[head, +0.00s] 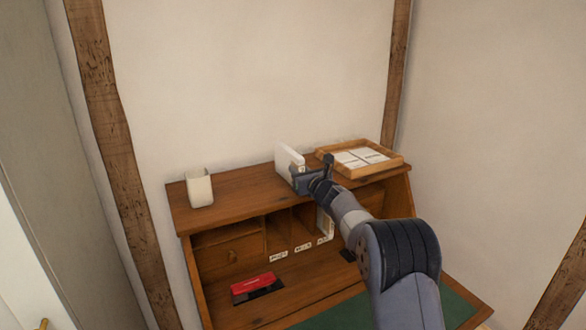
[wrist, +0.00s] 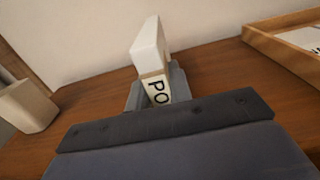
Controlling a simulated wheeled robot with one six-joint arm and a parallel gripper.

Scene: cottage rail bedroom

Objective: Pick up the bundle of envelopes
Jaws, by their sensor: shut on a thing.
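The bundle of envelopes (head: 287,157) is a white upright block on top of the wooden desk's upper shelf. My gripper (head: 303,178) is at the bundle's near side and shut on it. In the wrist view the bundle (wrist: 150,47) stands up between the grey fingers of my gripper (wrist: 158,90), with a pale band and the black letters "PO" on its near face. Its lower part is hidden by the gripper. I cannot tell whether it touches the shelf.
A white cup (head: 199,188) stands at the shelf's left end. A wooden tray (head: 385,168) with white cards lies close to the right of the bundle. Below are labelled compartments (head: 278,232) and a red and black item (head: 256,286). The wall is close behind.

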